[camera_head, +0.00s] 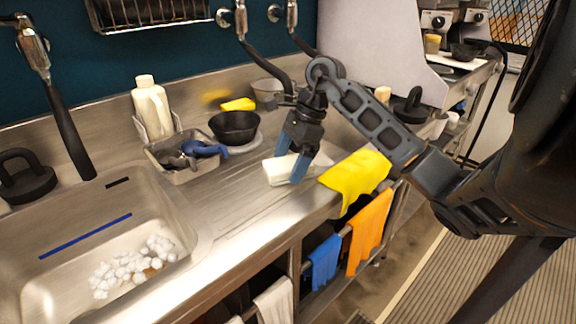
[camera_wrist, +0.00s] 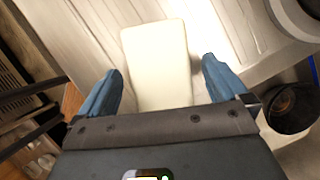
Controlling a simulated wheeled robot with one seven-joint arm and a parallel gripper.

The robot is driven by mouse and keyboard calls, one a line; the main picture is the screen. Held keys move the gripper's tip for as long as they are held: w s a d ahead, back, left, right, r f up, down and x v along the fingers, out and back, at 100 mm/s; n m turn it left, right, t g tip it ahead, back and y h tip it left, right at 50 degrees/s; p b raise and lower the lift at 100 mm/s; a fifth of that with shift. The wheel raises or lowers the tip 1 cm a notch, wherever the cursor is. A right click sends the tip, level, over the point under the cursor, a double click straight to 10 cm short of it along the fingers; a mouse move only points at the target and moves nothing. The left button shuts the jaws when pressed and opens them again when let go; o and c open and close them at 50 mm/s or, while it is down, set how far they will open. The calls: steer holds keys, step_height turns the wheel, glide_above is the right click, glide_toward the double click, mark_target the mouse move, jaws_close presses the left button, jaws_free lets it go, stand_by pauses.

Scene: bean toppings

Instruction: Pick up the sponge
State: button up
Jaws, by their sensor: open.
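A white, block-shaped sponge (camera_head: 278,170) lies on the steel counter beside the ribbed drainboard. In the wrist view the pale sponge (camera_wrist: 157,58) lies between and ahead of my two blue fingers. My gripper (camera_head: 291,165) is over the sponge with its fingers pointing down, one on either side of it. The gripper (camera_wrist: 160,88) is open, with gaps between both fingers and the sponge. The fingers hide part of the sponge in the head view.
A yellow cloth (camera_head: 356,178) hangs over the counter edge just right of the gripper. A black bowl (camera_head: 234,127), a metal bin (camera_head: 172,150) with utensils and a white bottle (camera_head: 152,107) stand behind and left. The sink (camera_head: 60,262) is at left.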

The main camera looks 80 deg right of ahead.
mark_target(281, 163)
steer(key=shift+w+a+f, duration=0.1)
steer(key=shift+w+f, duration=0.1)
steer(key=shift+f, duration=0.3)
steer(key=shift+f+b, duration=0.1)
steer(key=shift+b, duration=0.25)
steer(key=shift+c, duration=0.4)
steer(key=c, duration=1)
steer(key=shift+c, duration=0.2)
steer(key=shift+r+p, duration=0.25)
steer(key=shift+p, duration=0.3)
steer(key=shift+r+b, duration=0.35)
steer(key=shift+r, duration=0.05)
step_height(281, 163, up, 3)
steer(key=shift+r+b, duration=0.1)
steer(key=shift+b, duration=0.25)
steer(key=s+d+r+b, duration=0.2)
steer(key=s+d+r, duration=0.3)
steer(key=s, duration=0.5)
steer(key=shift+b+v, duration=0.3)
steer(key=shift+v, duration=0.6)
